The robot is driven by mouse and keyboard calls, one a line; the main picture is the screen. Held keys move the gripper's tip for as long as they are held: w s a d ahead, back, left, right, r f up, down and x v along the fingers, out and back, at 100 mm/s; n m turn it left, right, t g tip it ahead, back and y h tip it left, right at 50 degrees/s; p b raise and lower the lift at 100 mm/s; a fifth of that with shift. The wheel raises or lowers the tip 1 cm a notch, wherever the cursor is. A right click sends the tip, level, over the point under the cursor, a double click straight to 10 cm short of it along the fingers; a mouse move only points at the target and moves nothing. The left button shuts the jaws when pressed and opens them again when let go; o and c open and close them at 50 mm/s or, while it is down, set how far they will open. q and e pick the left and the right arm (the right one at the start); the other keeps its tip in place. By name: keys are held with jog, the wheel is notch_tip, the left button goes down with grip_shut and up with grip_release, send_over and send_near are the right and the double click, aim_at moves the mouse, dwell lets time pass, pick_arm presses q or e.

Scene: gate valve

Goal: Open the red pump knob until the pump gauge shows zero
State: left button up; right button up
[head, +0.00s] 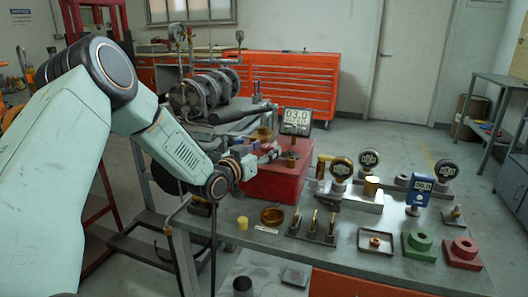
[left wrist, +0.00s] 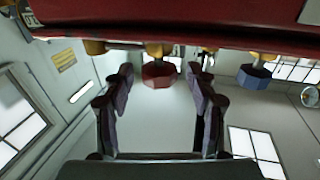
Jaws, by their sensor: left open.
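The red pump (head: 275,185) stands on the workbench with its digital gauge (head: 296,121) on top, which appears to read 03.0. My left gripper (head: 264,157) is at the left side of the pump. In the left wrist view the gripper (left wrist: 161,88) is open, and the red knob (left wrist: 158,76) sits between its two fingers, near the tips. I see gaps on both sides of the knob. The pump body (left wrist: 190,35) spans the top of that view. A blue knob (left wrist: 254,77) is to the right, outside the fingers. In the head view the gripper largely hides the knobs. My right gripper is not in view.
The workbench (head: 345,262) holds several gauges, brass fittings, a brass ring (head: 272,216), a green block (head: 419,245) and a red block (head: 462,252). A flanged pipe assembly (head: 205,92) stands behind my arm. An orange tool cabinet (head: 290,82) is at the back.

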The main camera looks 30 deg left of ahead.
pick_arm(q)
jog(key=shift+w+f, duration=0.1)
jog(key=shift+s+d+r, duration=0.15)
jog(key=shift+s+r, duration=0.05)
jog(key=shift+r, duration=0.05)
jog(key=shift+c, duration=1.4)
jog(key=shift+w+f, duration=0.1)
jog(key=shift+f, duration=0.05)
jog(key=c, duration=0.9)
